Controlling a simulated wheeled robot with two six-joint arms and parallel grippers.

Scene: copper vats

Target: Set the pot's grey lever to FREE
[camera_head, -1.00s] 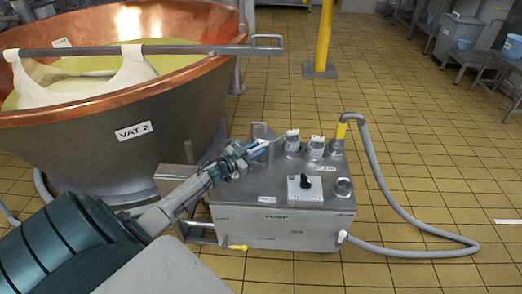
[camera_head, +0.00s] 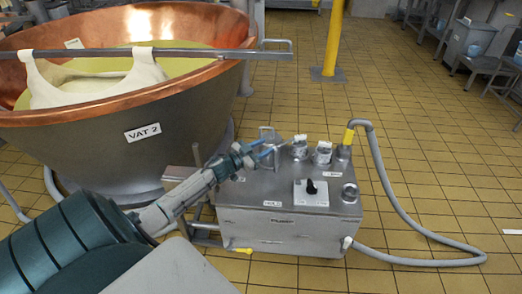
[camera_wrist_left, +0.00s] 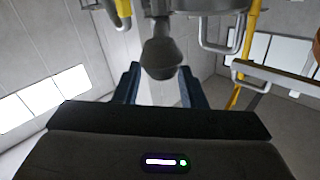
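The steel pump box (camera_head: 280,220) stands on the floor at the centre of the head view, with small labels too blurred to read surely. My left gripper (camera_head: 267,150) is over the back left of its top, fingers apart. In the left wrist view a grey rounded knob on a stem (camera_wrist_left: 160,58), seemingly the lever's end, shows between the fingertips of my left gripper (camera_wrist_left: 158,82), with a gap on each side. In the head view the lever is mostly hidden by the gripper, so its setting is unclear. My right gripper is out of view.
A black dial (camera_head: 311,187) on a white plate and two metal cups (camera_head: 321,153) sit on the box top. A grey hose (camera_head: 385,190) loops off to the right. The copper vat (camera_head: 150,110) is on the left; a yellow post (camera_head: 333,45) stands behind.

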